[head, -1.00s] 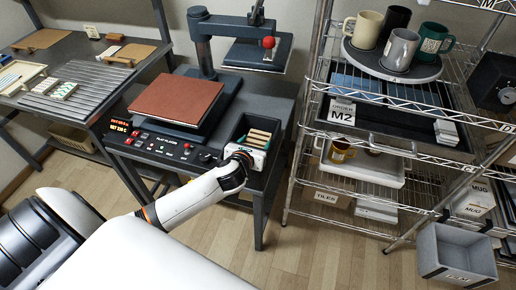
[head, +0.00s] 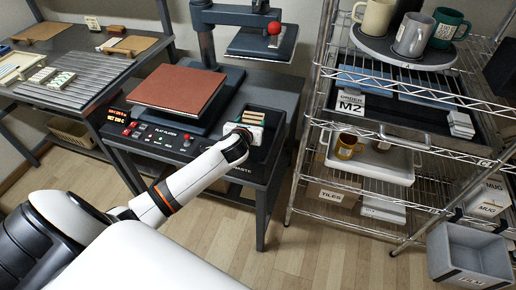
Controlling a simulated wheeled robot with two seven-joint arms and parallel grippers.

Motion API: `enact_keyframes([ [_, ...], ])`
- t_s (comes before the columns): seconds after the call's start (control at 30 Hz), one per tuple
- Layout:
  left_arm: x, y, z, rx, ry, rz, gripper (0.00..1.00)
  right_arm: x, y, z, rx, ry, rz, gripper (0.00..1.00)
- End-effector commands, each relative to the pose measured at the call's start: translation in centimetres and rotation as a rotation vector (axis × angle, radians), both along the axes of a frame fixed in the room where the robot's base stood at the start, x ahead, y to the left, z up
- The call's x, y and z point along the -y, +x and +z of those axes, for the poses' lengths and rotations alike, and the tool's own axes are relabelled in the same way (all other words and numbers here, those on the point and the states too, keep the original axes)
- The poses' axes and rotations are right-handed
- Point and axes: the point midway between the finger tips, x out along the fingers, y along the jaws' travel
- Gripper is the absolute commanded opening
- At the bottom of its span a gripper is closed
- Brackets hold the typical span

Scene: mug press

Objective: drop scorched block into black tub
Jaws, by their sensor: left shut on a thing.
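The black tub (head: 268,151) is an open dark box at the right end of the press table, with a waste label near its front. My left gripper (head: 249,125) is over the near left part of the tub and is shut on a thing. Tan and teal striped pieces (head: 254,117) show just past its fingertips. I cannot tell whether these are in the grip or lie in the tub. The scorched block cannot be clearly told apart; the wrist covers the near side. My right gripper is not in view.
The press (head: 178,88), with its reddish-brown plate and raised head (head: 262,43), stands left of the tub. A wire rack (head: 398,142) with mugs and trays is to the right. A grey bin (head: 470,255) sits at lower right. Floor between is clear.

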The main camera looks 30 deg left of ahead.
Motion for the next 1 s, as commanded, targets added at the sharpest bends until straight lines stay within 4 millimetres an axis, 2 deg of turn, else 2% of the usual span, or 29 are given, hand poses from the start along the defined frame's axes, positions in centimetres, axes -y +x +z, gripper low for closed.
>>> enact_keyframes([
  [0.1, 0.0, 0.0, -0.4, 0.001, 0.000, 0.000, 0.39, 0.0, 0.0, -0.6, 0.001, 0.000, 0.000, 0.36],
  [0.4, 0.0, 0.0, -0.3, 0.002, 0.001, 0.000, 0.39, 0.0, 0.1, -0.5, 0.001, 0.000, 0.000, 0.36],
  [0.43, 0.0, 0.0, -0.3, 0.002, 0.001, 0.000, 0.68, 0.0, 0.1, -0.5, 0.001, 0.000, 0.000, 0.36],
  [0.57, 0.0, 0.0, -0.4, 0.001, 0.000, 0.000, 0.89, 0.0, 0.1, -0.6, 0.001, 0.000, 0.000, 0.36],
  [0.87, 0.0, -0.1, -0.4, 0.001, 0.001, 0.000, 0.89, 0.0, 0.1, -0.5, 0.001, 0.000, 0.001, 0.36],
  [1.0, 0.3, -1.1, 0.1, 0.000, 0.003, -0.001, 0.89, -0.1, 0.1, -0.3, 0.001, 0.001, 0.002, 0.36],
])
